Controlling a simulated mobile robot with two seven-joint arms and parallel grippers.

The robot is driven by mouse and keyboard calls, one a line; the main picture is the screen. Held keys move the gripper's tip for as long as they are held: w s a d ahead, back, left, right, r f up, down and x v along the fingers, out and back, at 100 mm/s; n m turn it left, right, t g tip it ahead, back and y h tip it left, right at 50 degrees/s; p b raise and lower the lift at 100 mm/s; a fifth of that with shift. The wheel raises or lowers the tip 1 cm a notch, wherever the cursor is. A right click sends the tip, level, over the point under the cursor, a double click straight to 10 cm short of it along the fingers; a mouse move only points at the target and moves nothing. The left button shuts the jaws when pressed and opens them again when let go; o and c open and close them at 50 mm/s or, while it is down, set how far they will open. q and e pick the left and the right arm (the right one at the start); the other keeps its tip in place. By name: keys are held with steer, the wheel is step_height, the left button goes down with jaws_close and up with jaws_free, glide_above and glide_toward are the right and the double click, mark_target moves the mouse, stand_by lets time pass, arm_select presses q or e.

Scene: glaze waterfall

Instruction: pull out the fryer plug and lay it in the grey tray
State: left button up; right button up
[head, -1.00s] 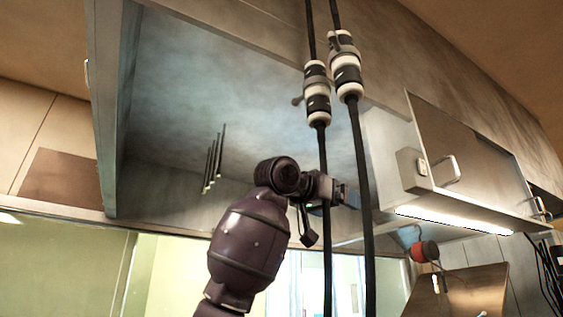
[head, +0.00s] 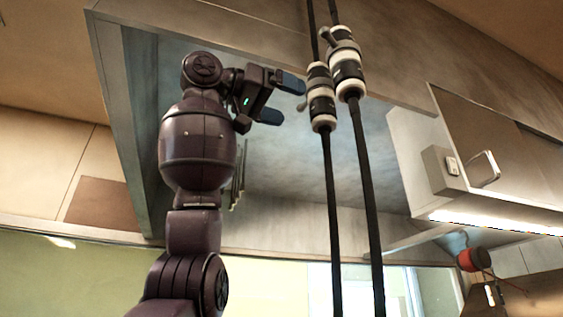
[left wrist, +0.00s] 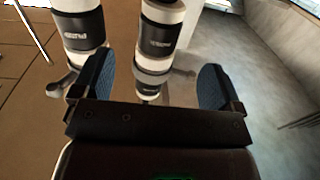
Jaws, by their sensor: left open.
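Two black-and-white plug connectors hang on black cables in the head view, the left connector (head: 321,97) a little lower than the right connector (head: 347,70). Both also show in the left wrist view, one at the left (left wrist: 82,30) and one near the middle (left wrist: 159,38). Their labels are too small to read, so I cannot tell which is the fryer plug. My left gripper (head: 291,101) is open and empty, just left of the left connector. In the left wrist view its fingers (left wrist: 154,86) spread either side of the middle connector. No grey tray or right gripper shows.
A steel hood (head: 290,160) surrounds the cables above and behind. A wall cabinet (head: 480,150) with a small switch box (head: 446,170) is at the right. A red round object (head: 472,259) hangs lower right. Free room lies below my gripper, left of the cables.

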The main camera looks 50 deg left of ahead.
mark_target(312, 112)
arm_select(q)
steer(key=p+x, duration=0.1)
steer(key=x, duration=0.7)
steer(key=shift+w+p, duration=0.3)
steer(key=shift+p, duration=0.05)
steer(key=shift+w+d, duration=0.15)
steer(key=shift+w, duration=0.15)
arm_select(e)
steer(key=shift+s+r, duration=0.25)
steer(key=shift+s, duration=0.15)
arm_select(q)
steer(key=c, duration=1.3)
arm_select(e)
steer(key=shift+w+r, duration=0.1)
steer(key=shift+r, duration=0.15)
arm_select(q)
steer(key=shift+f, duration=0.15)
arm_select(e)
steer(key=shift+f, duration=0.25)
